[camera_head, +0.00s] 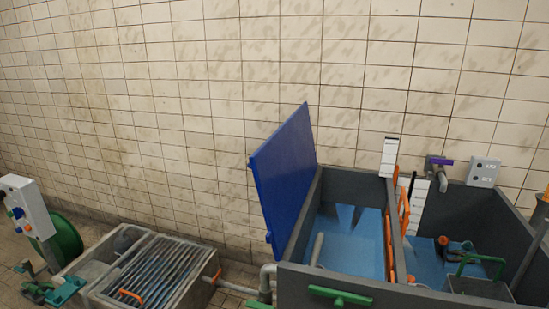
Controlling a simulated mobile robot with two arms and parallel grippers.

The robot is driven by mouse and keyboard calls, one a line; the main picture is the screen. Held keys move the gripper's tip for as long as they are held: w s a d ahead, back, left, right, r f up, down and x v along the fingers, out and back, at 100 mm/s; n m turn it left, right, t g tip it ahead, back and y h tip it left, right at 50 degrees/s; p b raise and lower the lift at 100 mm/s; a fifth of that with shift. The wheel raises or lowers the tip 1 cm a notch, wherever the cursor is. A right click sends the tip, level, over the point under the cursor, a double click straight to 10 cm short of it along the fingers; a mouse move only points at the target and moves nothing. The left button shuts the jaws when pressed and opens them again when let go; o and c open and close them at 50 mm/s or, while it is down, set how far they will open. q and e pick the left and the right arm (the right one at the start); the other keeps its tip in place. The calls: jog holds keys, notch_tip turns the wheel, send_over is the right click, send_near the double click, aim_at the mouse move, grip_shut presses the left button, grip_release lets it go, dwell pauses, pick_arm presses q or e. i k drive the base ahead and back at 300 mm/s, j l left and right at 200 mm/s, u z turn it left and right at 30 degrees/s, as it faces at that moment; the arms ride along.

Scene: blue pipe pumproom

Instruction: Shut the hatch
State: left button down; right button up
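A blue flat panel, the hatch (284,180), stands open and steeply tilted at the left side of a dark grey tank (345,183). Its lower edge meets the tank's left wall, and its top rises well above the rim. The tank's left compartment is uncovered and shows a light blue inside (350,245). The hinge is not clearly visible. Neither my left nor my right gripper is in view.
An orange-edged divider (388,245) splits the tank; its right part holds a grey box (480,287) with a green handle. A green handle (340,297) is on the tank's front. A slatted grate (155,270) and green reel (65,238) lie left. Tiled wall stands behind.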

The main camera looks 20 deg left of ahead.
aim_at(284, 167)
jog(key=j+z, duration=0.15)
jog(key=j, duration=0.7)
jog(key=j+z, duration=0.1)
jog(key=j, duration=0.7)
jog(key=k+j+z, duration=0.15)
jog(key=j, duration=0.65)
